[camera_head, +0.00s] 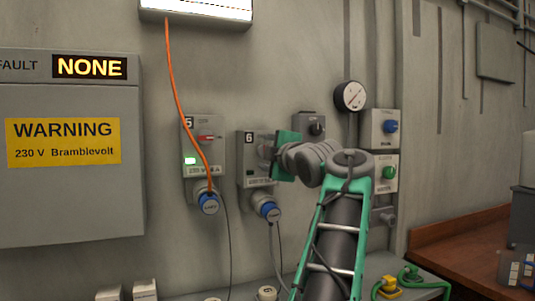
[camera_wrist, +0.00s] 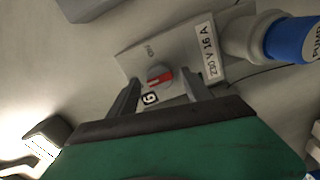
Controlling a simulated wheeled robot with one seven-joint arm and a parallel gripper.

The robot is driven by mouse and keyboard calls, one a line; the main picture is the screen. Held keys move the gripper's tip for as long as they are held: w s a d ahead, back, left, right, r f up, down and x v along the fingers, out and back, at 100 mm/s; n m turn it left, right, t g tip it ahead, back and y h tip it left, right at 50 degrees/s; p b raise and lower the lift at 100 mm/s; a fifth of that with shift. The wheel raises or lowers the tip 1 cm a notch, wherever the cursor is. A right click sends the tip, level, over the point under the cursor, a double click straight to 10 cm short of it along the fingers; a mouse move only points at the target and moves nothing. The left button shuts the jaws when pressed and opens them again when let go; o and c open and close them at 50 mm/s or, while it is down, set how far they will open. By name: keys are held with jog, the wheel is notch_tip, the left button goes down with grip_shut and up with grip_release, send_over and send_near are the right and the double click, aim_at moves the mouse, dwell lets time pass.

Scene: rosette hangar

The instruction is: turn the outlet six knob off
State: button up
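The outlet six box (camera_head: 246,158) is on the wall, marked "6", with a blue plug (camera_head: 268,209) in its lower socket. In the wrist view its panel (camera_wrist: 133,63) is tilted, and the plug (camera_wrist: 292,40) lies at upper right. The outlet six knob (camera_wrist: 160,77) is grey and red; in the head view my gripper mostly hides it. My gripper (camera_head: 273,147) is at the box's right side. In the wrist view my gripper (camera_wrist: 162,82) is open, its fingers apart on either side of the knob. I cannot tell whether they touch it.
Outlet five (camera_head: 205,150) is to the left, with a red knob and a lit green lamp. An orange cable (camera_head: 181,100) hangs across it. A pressure gauge (camera_head: 350,96) and blue and green knobs are to the right. A wooden bench (camera_head: 460,245) stands at far right.

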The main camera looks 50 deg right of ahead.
jog(key=shift+s, duration=0.1)
jog(key=v, duration=0.7)
jog(key=shift+s+a+b, duration=0.2)
jog(key=shift+b, duration=0.15)
